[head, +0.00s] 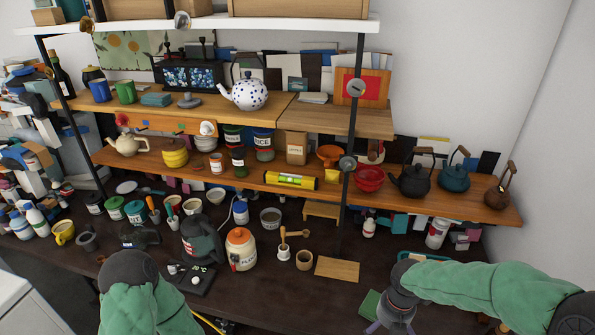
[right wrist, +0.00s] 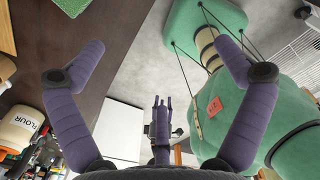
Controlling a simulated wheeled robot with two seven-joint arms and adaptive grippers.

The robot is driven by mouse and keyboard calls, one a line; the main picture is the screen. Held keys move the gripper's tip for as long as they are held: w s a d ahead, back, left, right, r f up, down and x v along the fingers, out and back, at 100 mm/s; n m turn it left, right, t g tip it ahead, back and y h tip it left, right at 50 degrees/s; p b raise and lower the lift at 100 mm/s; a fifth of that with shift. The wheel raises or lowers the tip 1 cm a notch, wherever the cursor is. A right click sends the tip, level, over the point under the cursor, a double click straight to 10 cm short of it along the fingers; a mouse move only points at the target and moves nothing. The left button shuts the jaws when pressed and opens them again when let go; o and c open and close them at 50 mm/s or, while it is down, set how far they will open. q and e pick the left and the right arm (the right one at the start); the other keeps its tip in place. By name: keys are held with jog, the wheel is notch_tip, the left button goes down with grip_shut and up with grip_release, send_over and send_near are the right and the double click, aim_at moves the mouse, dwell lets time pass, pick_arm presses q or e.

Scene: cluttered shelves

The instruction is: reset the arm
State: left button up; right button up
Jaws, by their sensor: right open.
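My right arm (head: 480,287) comes in from the right in the head view, above the front right of the counter. Its purple gripper (head: 392,318) points down near the bottom edge, partly cut off. In the right wrist view my right gripper (right wrist: 160,60) is open, with two purple fingers spread wide and nothing between them. My left arm (head: 142,302) is at the bottom left of the head view, where its gripper does not show. A purple gripper, apparently my left one (right wrist: 162,112), shows farther off in the right wrist view; its jaw state is unclear.
The dark counter (head: 285,298) holds a flour jar (head: 241,250), a dark kettle (head: 201,240), a scale (head: 190,279) and a wooden board (head: 337,269). A green block (head: 370,304) lies close to my right gripper. Crowded wooden shelves (head: 220,165) stand behind.

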pick_arm(q)
jog(key=f+b, duration=0.3)
jog(key=shift+w+f, duration=0.1)
jog(key=shift+w, duration=0.25)
pick_arm(e)
jog(key=s+a+f+m+y, duration=0.1)
jog(key=s+a+f+m, duration=0.2)
jog(key=f+m, duration=0.5)
jog(key=s+a+f+m+y, duration=0.1)
jog(key=s+a+f+m, duration=0.3)
jog(key=f+m, duration=0.5)
jog(key=s+a+f+m+y, duration=0.1)
jog(key=s+a+f+m, duration=0.2)
jog(key=a+f+m, duration=0.3)
notch_tip(320, 180, down, 3)
jog(key=m, duration=0.6)
jog(key=shift+s+m+y, duration=0.35)
jog(key=shift+m+y, duration=0.05)
jog(key=shift+f, duration=0.1)
